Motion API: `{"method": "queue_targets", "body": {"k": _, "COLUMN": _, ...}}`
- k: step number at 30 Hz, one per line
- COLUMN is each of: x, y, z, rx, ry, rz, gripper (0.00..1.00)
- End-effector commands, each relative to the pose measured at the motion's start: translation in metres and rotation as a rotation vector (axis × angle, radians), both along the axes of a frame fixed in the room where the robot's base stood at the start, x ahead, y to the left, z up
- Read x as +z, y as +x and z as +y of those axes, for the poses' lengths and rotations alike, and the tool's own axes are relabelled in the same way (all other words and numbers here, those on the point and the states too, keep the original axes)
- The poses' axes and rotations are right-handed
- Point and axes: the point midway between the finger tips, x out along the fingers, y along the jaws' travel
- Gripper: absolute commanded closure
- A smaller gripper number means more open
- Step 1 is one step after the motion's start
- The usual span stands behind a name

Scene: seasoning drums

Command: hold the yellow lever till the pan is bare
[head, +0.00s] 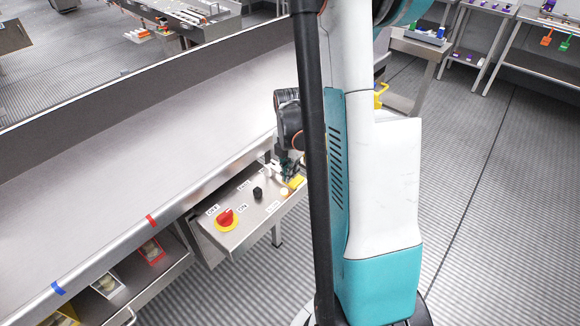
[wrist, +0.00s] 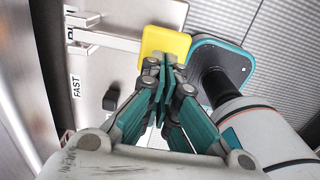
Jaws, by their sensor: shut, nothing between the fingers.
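The yellow lever (wrist: 165,43) shows in the wrist view as a flat yellow pad, just past the fingertips of my gripper (wrist: 163,66). My gripper's green fingers are together with nothing between them. Its tips overlap the pad's near edge in the picture; I cannot tell whether they press on it. In the head view the lever (head: 297,182) is at the right end of a metal control panel (head: 238,238), with my gripper (head: 289,172) right beside it, partly behind my column. A long metal surface (head: 120,165) looks bare; I cannot tell whether it is the pan.
The panel also carries a red knob (head: 226,218) on a yellow plate, a black knob (head: 257,193) and a white button (head: 284,193). A low shelf with bins (head: 107,285) stands at lower left. Benches (head: 515,62) stand at the far right; open floor (head: 500,220) lies right.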

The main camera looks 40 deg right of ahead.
Motion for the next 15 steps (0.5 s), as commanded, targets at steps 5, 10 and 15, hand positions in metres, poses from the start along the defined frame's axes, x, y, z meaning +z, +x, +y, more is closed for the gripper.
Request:
{"method": "queue_targets", "body": {"k": 5, "x": -0.0076, "y": 0.0, "z": 0.0, "rx": 0.0, "ry": 0.0, "rz": 0.0, "gripper": 1.0}}
{"method": "queue_targets", "body": {"k": 10, "x": -0.0074, "y": -0.0001, "z": 0.0, "rx": 0.0, "ry": 0.0, "rz": 0.0, "gripper": 1.0}}
{"method": "queue_targets", "body": {"k": 15, "x": -0.008, "y": -0.0004, "z": 0.0, "rx": 0.0, "ry": 0.0, "rz": -0.004, "gripper": 1.0}}
